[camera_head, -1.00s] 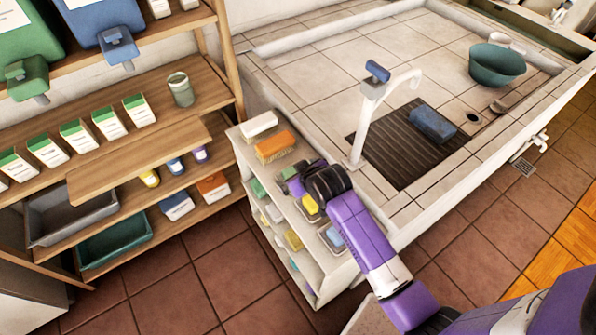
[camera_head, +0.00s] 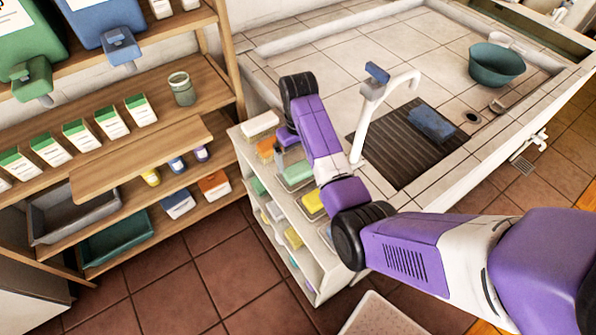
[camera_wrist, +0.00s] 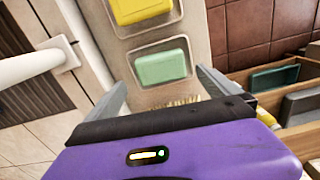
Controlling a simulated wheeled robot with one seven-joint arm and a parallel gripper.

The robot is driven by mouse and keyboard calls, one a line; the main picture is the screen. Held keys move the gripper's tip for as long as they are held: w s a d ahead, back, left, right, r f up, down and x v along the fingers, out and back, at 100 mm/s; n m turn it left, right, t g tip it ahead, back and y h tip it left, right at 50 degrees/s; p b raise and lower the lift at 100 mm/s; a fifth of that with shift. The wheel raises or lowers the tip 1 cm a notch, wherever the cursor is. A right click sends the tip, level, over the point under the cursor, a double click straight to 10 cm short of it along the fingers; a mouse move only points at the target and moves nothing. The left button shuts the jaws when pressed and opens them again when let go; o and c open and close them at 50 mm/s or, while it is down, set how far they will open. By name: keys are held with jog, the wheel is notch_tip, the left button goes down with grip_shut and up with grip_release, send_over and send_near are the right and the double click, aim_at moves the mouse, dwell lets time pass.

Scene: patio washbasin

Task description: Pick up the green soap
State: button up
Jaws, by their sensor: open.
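The green soap (camera_head: 298,173) is a pale green block lying in a shallow dish on top of the white shelf unit, behind a yellow soap (camera_head: 312,201). In the wrist view the green soap (camera_wrist: 162,67) shows whole, with the yellow soap (camera_wrist: 140,9) above it in the picture. My gripper (camera_wrist: 160,82) is open and empty, its two fingers to either side of the green soap in that picture. It appears to be above the soap and apart from it. In the head view my gripper (camera_head: 279,155) is partly hidden by my wrist.
An orange brush (camera_head: 265,147) and a white block (camera_head: 260,124) lie behind the soap. The faucet (camera_head: 362,125) stands close to the right of my arm. Wooden shelves (camera_head: 190,130) with boxes are at left. More soaps, including a green one (camera_head: 258,186), sit on lower shelves.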

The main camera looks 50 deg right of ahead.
notch_tip(320, 180, down, 5)
jog(key=shift+a+r+p, duration=0.1)
jog(key=shift+p, duration=0.3)
jog(key=c, duration=1.5)
notch_tip(320, 180, up, 15)
jog(key=p, duration=0.2)
notch_tip(320, 180, up, 5)
jog(key=p, duration=0.1)
send_over(298, 169)
